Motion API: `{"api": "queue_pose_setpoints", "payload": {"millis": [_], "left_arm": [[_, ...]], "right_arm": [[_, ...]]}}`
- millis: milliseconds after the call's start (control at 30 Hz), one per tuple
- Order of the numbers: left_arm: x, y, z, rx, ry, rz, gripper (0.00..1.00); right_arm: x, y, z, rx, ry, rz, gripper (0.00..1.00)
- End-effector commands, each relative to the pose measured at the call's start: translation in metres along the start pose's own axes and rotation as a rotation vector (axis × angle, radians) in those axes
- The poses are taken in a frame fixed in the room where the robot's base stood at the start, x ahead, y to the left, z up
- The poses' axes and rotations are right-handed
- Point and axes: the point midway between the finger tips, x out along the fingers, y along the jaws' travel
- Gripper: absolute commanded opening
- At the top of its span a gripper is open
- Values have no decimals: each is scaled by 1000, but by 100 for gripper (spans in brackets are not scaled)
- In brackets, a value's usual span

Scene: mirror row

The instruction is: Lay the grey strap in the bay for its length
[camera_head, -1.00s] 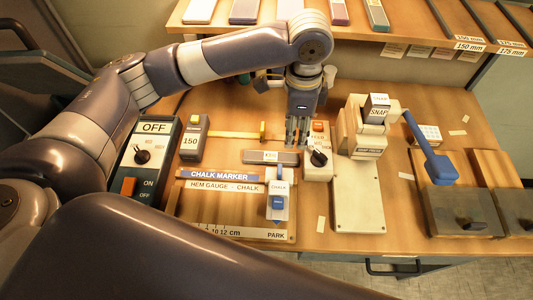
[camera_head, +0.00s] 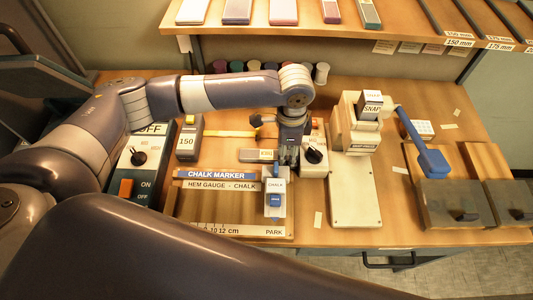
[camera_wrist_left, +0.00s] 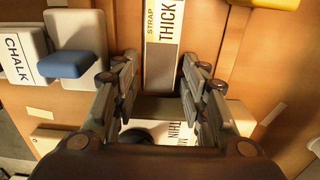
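The grey strap (camera_head: 256,155) lies flat on the table behind the chalk marker gauge. A pale label reading "STRAP THICK" shows on it in the left wrist view (camera_wrist_left: 160,65). My left gripper (camera_head: 288,160) is open and empty at the strap's right end, close above it. In the wrist view its fingers (camera_wrist_left: 158,80) stand apart on either side of the strap's near end. I cannot tell whether they touch it. The length bays are on the raised shelf at the upper right, marked 150 mm (camera_head: 459,42) and 175 mm (camera_head: 499,46). My right gripper is not in view.
A white box with a black knob (camera_head: 314,156) stands just right of the gripper. The chalk block (camera_head: 275,188) sits on the gauge board (camera_head: 215,186). A snap press (camera_head: 357,130) with a blue handle stands to the right, and a dark unit labelled 150 (camera_head: 187,140) to the left.

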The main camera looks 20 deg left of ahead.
Motion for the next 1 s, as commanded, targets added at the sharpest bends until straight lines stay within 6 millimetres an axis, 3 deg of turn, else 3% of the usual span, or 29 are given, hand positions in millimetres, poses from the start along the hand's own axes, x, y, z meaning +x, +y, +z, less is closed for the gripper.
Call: {"api": "queue_pose_setpoints", "payload": {"millis": [133,300,400,667,1000], "left_arm": [[0,0,0,0,0,0,40],[0,0,0,0,1,0,5],[0,0,0,0,1,0,1],[-6,0,-1,0,3,0,1],[-68,-1,-1,1,5,-2,1]], "right_arm": [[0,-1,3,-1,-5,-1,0],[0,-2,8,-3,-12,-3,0],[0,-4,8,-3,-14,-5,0],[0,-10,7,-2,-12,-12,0],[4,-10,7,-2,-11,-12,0]]}}
